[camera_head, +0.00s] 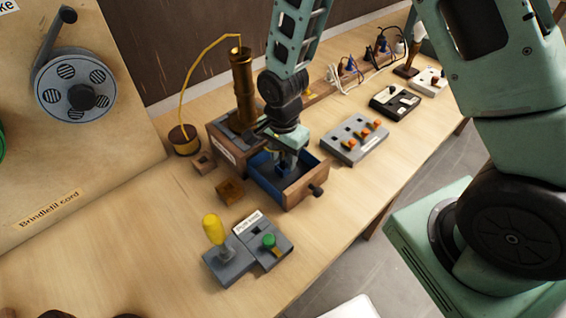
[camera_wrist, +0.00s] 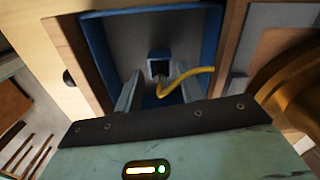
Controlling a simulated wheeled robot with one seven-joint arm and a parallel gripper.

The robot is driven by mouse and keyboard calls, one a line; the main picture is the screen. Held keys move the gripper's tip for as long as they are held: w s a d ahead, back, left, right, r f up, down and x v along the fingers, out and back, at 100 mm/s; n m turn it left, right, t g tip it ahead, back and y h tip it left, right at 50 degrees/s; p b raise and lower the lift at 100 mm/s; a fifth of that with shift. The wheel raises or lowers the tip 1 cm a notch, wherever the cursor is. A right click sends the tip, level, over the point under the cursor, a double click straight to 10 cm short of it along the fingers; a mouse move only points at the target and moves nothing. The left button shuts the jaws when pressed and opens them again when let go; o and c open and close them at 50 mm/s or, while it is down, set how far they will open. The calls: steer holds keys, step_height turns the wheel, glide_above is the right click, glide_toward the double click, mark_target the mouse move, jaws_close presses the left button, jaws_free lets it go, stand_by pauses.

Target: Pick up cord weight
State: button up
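My gripper (camera_head: 287,162) points down into an open wooden drawer (camera_head: 309,191) with a blue lining, below the brass column. In the wrist view its two grey fingers (camera_wrist: 160,92) stand apart, with a gap between them. A small grey and dark square piece (camera_wrist: 160,57) shows beyond the fingertips, inside the drawer. It may be the cord weight, but I cannot tell for sure. A yellow cord (camera_wrist: 190,73) enters from the right and its bent end lies between the fingers. I cannot tell whether it touches the piece.
The brass column (camera_head: 243,88) stands left of my arm, with yellow cord running from its top to a brown spool (camera_head: 184,140). A brown block (camera_head: 230,190) and a grey switch stand (camera_head: 262,240) are in front. A grey button panel (camera_head: 354,139) is to the right.

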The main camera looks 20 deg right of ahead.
jaws_close()
steer(key=shift+r, duration=0.1)
